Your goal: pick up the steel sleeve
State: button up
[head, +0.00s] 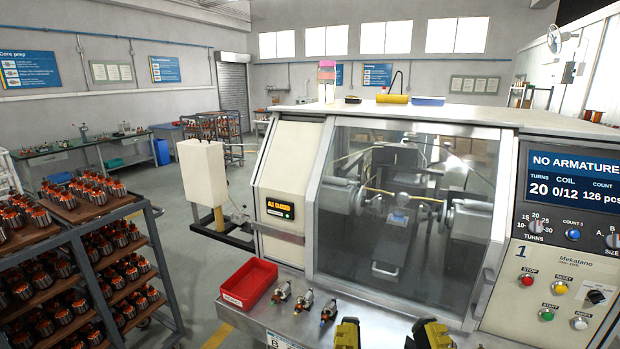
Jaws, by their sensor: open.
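My gripper (389,336) shows at the bottom edge of the head view, with its two black and yellow fingers apart and nothing seen between them. It is over the front ledge (376,318) of the winding machine. Three small metallic parts with coloured ends lie in a row on the ledge, left of my gripper: a left one (281,292), a middle one (304,301) and a right one (328,312). The right one is nearest my gripper, apart from it. They are too small to tell which, if any, is the steel sleeve.
A red tray (232,299) sits at the ledge's left end. The machine's glazed door (400,215) is closed behind the ledge. A control panel (560,270) with buttons is at the right.

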notch_tip(320, 180, up, 14)
jog(key=p, duration=1)
jog(key=shift+p, duration=0.3)
jog(key=shift+o, duration=1.2)
jog(key=shift+r, duration=0.15)
jog(key=shift+f, duration=0.2)
jog(key=shift+d, duration=0.1)
